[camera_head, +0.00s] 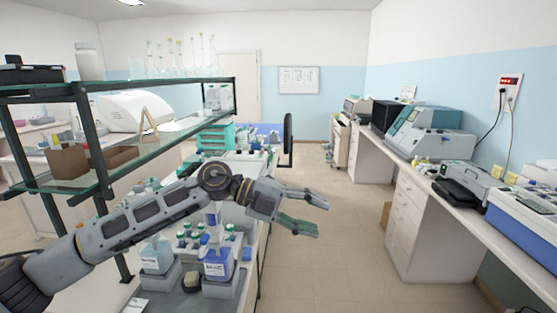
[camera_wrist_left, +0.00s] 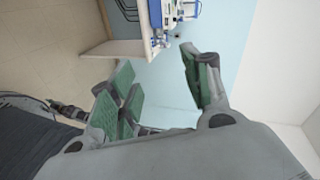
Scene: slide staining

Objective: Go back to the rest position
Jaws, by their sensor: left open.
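My left arm comes in from the left in the head view and reaches across the bench. My left gripper (camera_head: 322,216) is open and empty, its fingers pointing right, out over the aisle past the bench edge. In the left wrist view the green-padded fingers of the gripper (camera_wrist_left: 160,90) stand wide apart with nothing between them. My right gripper does not show clearly in either view.
Below the arm, a bottle of blue liquid (camera_head: 219,263) and a paler bottle (camera_head: 157,256) stand in holders on the bench. A glass shelf rack (camera_head: 165,133) rises at the left. The aisle floor (camera_head: 335,255) is clear. A counter with instruments (camera_head: 415,168) runs along the right.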

